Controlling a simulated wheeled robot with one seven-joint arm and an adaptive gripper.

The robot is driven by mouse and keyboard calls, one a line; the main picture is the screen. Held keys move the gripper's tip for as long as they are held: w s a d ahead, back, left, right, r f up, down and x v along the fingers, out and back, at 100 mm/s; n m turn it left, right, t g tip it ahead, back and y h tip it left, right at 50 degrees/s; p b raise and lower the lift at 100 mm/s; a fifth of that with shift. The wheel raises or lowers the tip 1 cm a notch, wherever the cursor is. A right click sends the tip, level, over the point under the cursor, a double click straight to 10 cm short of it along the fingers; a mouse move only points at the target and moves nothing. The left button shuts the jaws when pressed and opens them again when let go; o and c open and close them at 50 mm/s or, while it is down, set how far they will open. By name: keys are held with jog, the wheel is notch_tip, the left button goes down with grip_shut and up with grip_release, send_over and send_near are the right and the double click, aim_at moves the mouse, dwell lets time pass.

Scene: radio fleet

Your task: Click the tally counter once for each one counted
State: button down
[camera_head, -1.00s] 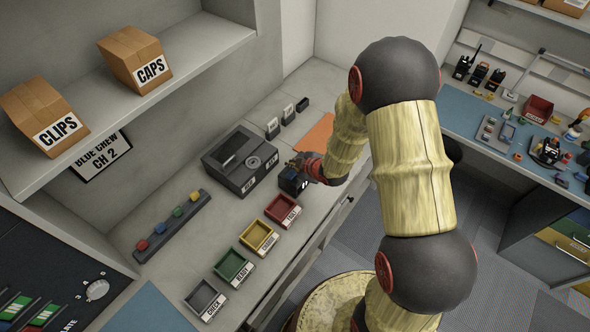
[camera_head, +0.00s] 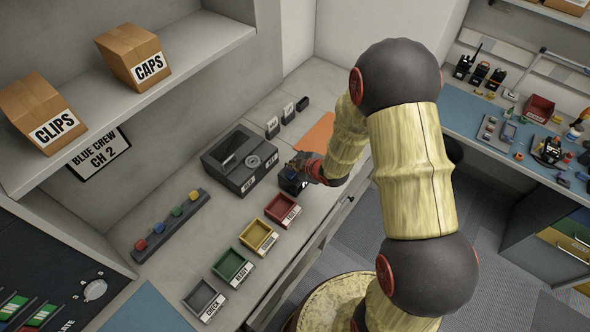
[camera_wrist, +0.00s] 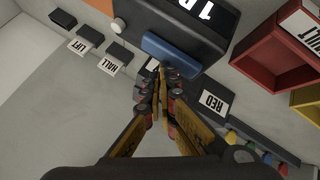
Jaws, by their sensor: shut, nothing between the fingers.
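The tally counter (camera_wrist: 195,25) is a dark box with a blue bar-shaped key (camera_wrist: 172,54) and a lit white display, partly cut off at the top of the wrist view. In the head view the counter (camera_head: 291,183) sits on the counter top, partly covered by my gripper. My gripper (camera_wrist: 163,78) is shut and empty, its fingertips together at the blue key. I cannot tell whether they touch it or hover just above it. In the head view my gripper (camera_head: 301,163) is over the counter's far side.
A dark box labelled RED (camera_head: 240,160) stands close behind the counter. Red (camera_head: 283,210), yellow (camera_head: 258,237), green (camera_head: 233,268) and grey (camera_head: 205,300) trays line the front edge. Small labelled black blocks (camera_head: 288,113) and an orange mat (camera_head: 318,132) lie beyond.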

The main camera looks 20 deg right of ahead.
jog(key=shift+f+b, duration=0.5)
jog(key=shift+b, duration=0.05)
dwell(0.7)
jog(key=shift+r, duration=0.15)
jog(key=shift+r+p, duration=0.6)
jog(key=shift+r, duration=0.2)
jog(key=shift+r+p, duration=1.75)
jog(key=shift+r, duration=0.8)
